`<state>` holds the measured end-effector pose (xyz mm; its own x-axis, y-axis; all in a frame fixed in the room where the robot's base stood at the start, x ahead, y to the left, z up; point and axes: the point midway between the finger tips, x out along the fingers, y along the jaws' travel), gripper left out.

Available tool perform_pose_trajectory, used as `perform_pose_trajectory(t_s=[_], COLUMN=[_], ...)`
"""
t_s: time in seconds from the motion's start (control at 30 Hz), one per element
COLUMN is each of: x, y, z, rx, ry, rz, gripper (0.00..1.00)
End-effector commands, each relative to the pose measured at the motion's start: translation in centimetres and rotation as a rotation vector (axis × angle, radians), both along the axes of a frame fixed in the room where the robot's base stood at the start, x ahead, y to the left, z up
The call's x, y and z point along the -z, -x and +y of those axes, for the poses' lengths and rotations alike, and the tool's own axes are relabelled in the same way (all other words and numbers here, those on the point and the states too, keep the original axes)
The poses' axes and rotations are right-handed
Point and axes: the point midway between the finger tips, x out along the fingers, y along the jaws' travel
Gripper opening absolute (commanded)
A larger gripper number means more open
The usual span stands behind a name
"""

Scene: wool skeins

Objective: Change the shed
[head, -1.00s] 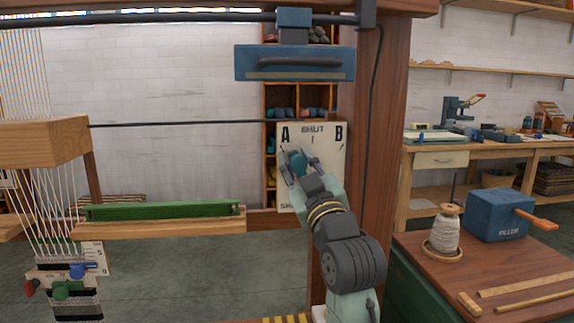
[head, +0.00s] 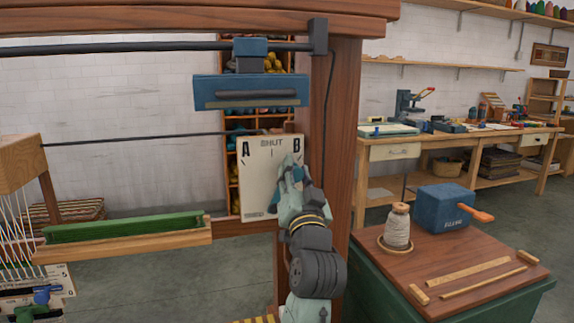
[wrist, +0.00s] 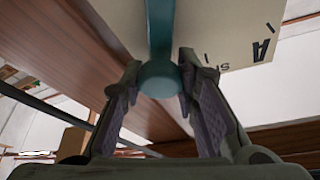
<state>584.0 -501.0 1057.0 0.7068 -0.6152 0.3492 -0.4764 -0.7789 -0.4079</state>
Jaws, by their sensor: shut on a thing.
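The cream shed panel (head: 258,180) is marked A at upper left, SHUT at top and B at upper right; it hangs beside the wooden post. My gripper (head: 291,170) is at the panel's right side, below the B. In the wrist view my gripper (wrist: 158,85) is shut on a teal lever (wrist: 160,78), with one finger on each side of its rounded end. The lever's bar runs up across the panel, which shows an A (wrist: 262,50) at the right. In the head view my gripper hides most of the lever.
The wooden post (head: 343,150) stands just right of the panel. A blue box (head: 250,92) hangs from the black bar above. A green piece (head: 122,227) lies in a wooden tray at left. A cabinet (head: 460,265) with a thread cone (head: 397,228) and blue filler (head: 442,207) is at right.

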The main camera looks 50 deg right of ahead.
Motion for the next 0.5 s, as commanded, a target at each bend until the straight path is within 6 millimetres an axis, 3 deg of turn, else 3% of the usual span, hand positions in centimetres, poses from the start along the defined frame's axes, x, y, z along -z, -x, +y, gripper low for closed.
perform_pose_trajectory(t_s=[0.5], x=[0.43], y=[0.6], z=[-0.88], rx=[0.003], ry=[-0.088], rz=[-0.055], gripper=[0.0])
